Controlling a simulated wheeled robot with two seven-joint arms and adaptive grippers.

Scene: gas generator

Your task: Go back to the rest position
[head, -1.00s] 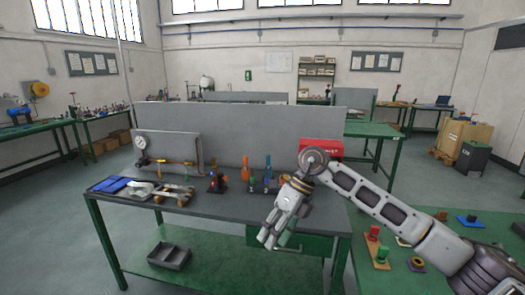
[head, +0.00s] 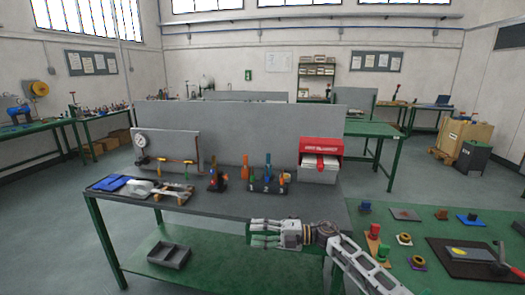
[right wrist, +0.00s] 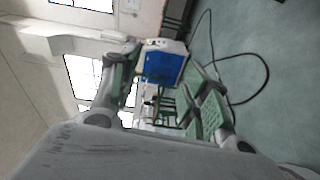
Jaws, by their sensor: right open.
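My right gripper (head: 264,234) is open and empty in the head view. It is in front of the near edge of the workbench (head: 235,208), with its fingers pointing left and my arm running down to the lower right. In the right wrist view the two fingers (right wrist: 120,85) stand apart with nothing between them. That view is turned sideways and shows windows, floor and a blue-fronted object (right wrist: 165,66) far off. My left gripper is not in view.
The bench holds a gauge panel (head: 178,150), blue gloves (head: 110,184), a holder with tools (head: 268,186) and a red-lidded box (head: 320,150). A grey tray (head: 169,256) sits on the lower shelf. A green table (head: 440,232) with several parts stands at right.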

